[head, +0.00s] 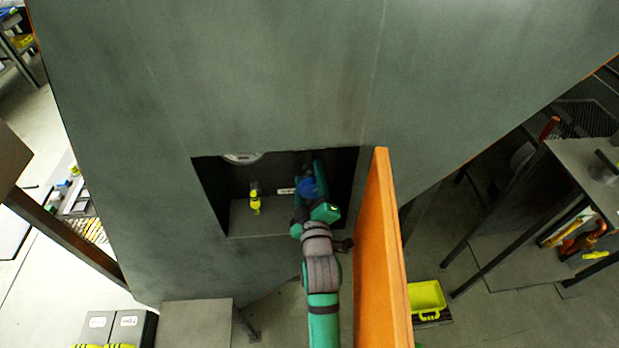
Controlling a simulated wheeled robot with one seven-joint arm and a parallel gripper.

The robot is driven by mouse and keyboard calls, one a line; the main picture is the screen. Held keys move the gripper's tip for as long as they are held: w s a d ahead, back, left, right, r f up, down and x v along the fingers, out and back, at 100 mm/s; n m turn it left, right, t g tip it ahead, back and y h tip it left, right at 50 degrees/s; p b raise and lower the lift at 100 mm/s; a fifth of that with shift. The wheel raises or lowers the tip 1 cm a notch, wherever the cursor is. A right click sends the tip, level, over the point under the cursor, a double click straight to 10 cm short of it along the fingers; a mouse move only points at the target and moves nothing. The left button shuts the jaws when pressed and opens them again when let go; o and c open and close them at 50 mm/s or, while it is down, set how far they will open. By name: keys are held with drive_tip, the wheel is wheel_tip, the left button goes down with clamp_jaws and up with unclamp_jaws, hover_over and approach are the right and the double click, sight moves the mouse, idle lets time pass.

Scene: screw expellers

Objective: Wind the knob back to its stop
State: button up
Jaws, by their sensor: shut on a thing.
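My arm reaches into a dark recess in the large grey-green machine. My gripper (319,166) is at the right side of the recess, near its back wall. It is small and dark here, and its fingers do not show clearly. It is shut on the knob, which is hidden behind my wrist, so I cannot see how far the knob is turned. A yellow-green fitting (255,200) stands apart from my arm in the left part of the recess. A small white label (286,191) is on the back wall between them.
An orange door (377,250) stands open close to the right of my arm. A round pale gauge (242,157) shows at the recess's top edge. A grey block (196,322) is below left, and a yellow-green bin (427,298) is right of the door.

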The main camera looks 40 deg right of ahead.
drive_tip(key=shift+s+d+f, duration=0.1)
drive_tip(key=shift+f, duration=0.05)
idle(0.3)
drive_tip(key=o, duration=0.9)
drive_tip(key=shift+o, duration=0.7)
